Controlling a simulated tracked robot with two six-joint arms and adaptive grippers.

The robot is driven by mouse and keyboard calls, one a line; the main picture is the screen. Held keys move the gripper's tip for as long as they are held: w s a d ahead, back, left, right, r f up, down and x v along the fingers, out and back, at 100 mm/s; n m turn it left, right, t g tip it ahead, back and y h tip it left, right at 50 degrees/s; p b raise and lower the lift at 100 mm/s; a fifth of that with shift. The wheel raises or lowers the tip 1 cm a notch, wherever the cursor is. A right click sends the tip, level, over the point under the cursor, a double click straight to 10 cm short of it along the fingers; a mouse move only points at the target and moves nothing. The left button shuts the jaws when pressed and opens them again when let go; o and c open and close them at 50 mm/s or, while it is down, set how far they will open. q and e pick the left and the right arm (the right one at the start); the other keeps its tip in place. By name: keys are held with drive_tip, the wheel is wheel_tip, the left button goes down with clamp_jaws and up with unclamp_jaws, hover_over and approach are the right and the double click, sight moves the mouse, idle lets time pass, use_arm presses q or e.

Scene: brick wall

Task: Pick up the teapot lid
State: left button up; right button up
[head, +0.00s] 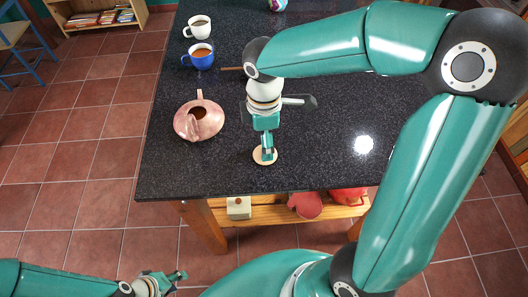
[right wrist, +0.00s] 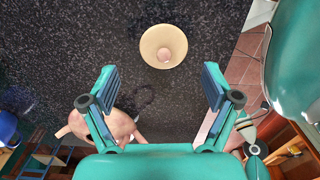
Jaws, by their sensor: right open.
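The teapot lid (head: 265,156) is a small cream disc with a pinkish knob, lying on the dark speckled table near its front edge. My right gripper (head: 267,151) is right above it, pointing down and partly hiding it. In the right wrist view, the two fingers (right wrist: 160,84) are wide apart with nothing between them. The lid (right wrist: 174,38) lies beyond the fingertips, roughly centred between them. The pink teapot (head: 190,122) stands uncovered to the left of the lid. My left gripper (head: 168,281) is low at the bottom left, off the table, its fingers apart and empty.
A blue mug (head: 199,62) and a white mug (head: 197,28) stand behind the teapot. The table (head: 330,170) is clear around the lid. A shelf under the table holds a cream box (head: 239,208) and red items (head: 306,206).

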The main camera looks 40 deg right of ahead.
drive_tip(key=f, duration=0.4)
drive_tip(key=shift+s+f, duration=0.2)
drive_tip(key=shift+f, duration=0.1)
drive_tip(key=shift+a+r, duration=0.1)
drive_tip(key=c, duration=1)
drive_tip(key=shift+s, duration=0.15)
drive_tip(key=c, duration=0.3)
